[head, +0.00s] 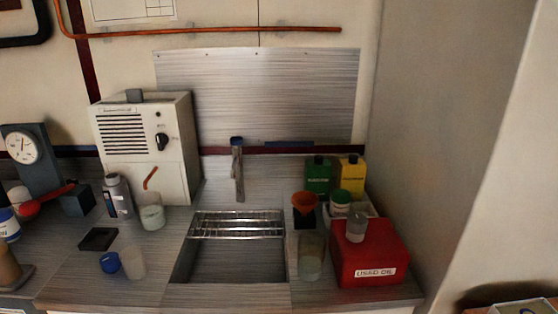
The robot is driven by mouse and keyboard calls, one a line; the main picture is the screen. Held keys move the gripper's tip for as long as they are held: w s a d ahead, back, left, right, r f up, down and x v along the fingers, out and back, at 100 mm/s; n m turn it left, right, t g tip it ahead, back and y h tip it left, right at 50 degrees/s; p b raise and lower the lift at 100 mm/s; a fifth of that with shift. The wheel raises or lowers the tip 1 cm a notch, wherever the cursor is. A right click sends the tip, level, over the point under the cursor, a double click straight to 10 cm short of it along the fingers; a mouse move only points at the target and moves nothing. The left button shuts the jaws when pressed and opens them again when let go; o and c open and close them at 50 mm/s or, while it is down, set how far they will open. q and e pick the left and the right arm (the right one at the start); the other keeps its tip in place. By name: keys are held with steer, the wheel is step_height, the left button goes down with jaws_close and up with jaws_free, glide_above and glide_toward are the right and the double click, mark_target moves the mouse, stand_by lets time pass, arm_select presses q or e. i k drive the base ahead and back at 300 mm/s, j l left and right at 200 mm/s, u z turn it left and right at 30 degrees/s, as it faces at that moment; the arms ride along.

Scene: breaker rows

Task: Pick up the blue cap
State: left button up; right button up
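A blue cap (110,263) sits on the grey countertop at the lower left, close to the left side of a pale translucent jar (134,263). I cannot tell whether the two touch. Another blue lid or band shows on a white container (8,225) at the left edge, partly cut off by the frame. Neither of my grippers is in the head view.
A recessed sink (230,268) with a wire rack (238,224) lies right of the jar. A dark tray (98,239) and a grey bottle (117,197) stand behind the cap. A red "USED OIL" box (372,256) is at the right.

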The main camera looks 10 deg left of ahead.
mark_target(110, 263)
steer(key=u, duration=1.65)
